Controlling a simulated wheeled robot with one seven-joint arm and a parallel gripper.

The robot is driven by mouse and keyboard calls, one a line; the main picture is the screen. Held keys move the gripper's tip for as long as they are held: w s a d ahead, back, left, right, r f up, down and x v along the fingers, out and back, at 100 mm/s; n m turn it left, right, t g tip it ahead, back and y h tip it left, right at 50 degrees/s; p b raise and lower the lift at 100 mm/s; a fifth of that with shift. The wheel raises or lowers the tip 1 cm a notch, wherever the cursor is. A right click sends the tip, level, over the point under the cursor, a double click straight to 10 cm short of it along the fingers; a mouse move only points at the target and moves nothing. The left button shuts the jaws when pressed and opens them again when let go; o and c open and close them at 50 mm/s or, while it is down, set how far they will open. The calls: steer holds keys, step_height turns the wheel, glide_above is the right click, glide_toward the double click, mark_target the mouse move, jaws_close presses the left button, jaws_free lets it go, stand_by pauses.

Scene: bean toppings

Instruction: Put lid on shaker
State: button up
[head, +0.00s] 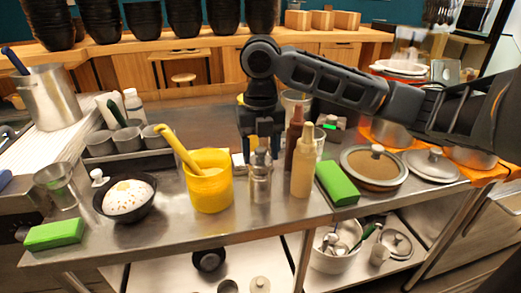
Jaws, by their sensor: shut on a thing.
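My gripper (262,145) points down over the middle of the steel counter. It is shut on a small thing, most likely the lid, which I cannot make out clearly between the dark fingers. A small clear and grey bottle (261,184), which looks like the shaker, stands upright just in front of and below the fingers. A narrow grey top (261,156) shows at its upper end; I cannot tell whether it is the lid or whether it touches the bottle.
A yellow pot (208,184) stands close on the left. A tan bottle (302,168) and a red-brown bottle (293,137) stand close on the right. A green block (337,183) and a lidded pan (373,168) are further right. A black bowl (107,206) is left.

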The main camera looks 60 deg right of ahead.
steer(key=shift+f, duration=0.2)
steer(key=shift+f+b, duration=0.6)
steer(key=shift+b, duration=0.05)
steer(key=shift+f, duration=0.15)
stand_by(0.8)
steer(key=o, duration=1.1)
steer(key=shift+r+p, duration=2.1)
steer(key=shift+r, duration=1.2)
